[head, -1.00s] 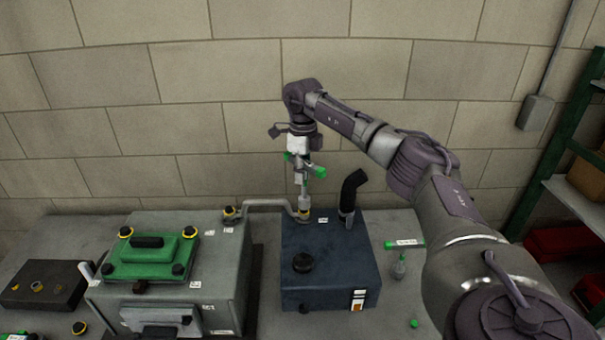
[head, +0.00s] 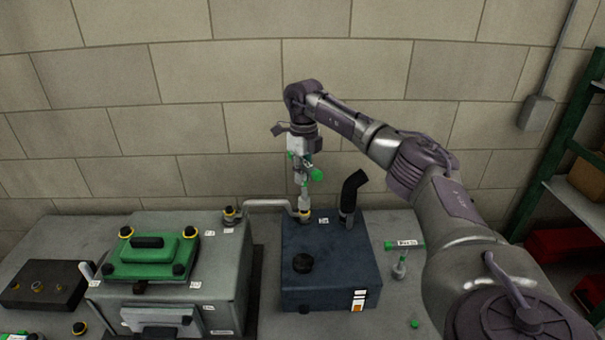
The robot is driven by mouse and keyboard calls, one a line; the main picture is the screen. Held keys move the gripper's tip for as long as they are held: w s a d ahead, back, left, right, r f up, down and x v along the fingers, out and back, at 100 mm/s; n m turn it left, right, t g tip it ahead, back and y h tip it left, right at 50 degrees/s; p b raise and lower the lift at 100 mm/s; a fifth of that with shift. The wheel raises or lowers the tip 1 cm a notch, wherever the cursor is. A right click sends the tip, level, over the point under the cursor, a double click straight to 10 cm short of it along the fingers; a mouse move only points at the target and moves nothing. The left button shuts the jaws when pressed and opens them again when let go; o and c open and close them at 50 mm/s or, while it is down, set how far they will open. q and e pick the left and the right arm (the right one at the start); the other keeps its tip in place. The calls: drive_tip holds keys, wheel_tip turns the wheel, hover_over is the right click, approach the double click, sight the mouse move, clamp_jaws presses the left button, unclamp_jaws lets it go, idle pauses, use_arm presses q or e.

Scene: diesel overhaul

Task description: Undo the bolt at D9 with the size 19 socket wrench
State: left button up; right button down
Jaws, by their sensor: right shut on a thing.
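My right gripper (head: 303,168) is shut on a socket wrench with green grips (head: 316,174). The wrench points down, and its socket end (head: 304,204) is at the yellow-marked bolt (head: 304,215) where the grey pipe meets the dark blue box. I cannot tell how fully the socket sits over the bolt. The pipe (head: 265,203) runs left to another yellow-marked bolt (head: 231,213) on the grey block. The labels are too small to read, so I cannot tell which bolt is D9. My left gripper is not in view.
The dark blue box (head: 330,265) has a black cap and a bent black pipe (head: 350,192) close right of the wrench. A grey block (head: 225,262) with a green cover (head: 150,257) stands left.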

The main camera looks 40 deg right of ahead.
drive_tip(key=shift+f, duration=0.7)
drive_tip(key=shift+r+n, duration=0.15)
drive_tip(key=shift+n, duration=0.25)
drive_tip(key=n, duration=0.7)
drive_tip(key=shift+s, duration=0.1)
drive_tip(key=n, duration=0.5)
drive_tip(key=shift+s, duration=0.1)
drive_tip(key=n, duration=0.3)
drive_tip(key=shift+s, duration=0.1)
drive_tip(key=n, duration=0.4)
drive_tip(key=shift+s+r+h, duration=0.1)
drive_tip(key=shift+h, duration=0.2)
drive_tip(key=n, duration=0.5)
drive_tip(key=shift+s, duration=0.1)
drive_tip(key=n, duration=0.5)
drive_tip(key=shift+s+d+n, duration=0.1)
drive_tip(key=shift+s+n, duration=0.05)
drive_tip(key=shift+n, duration=0.15)
drive_tip(key=n, duration=0.3)
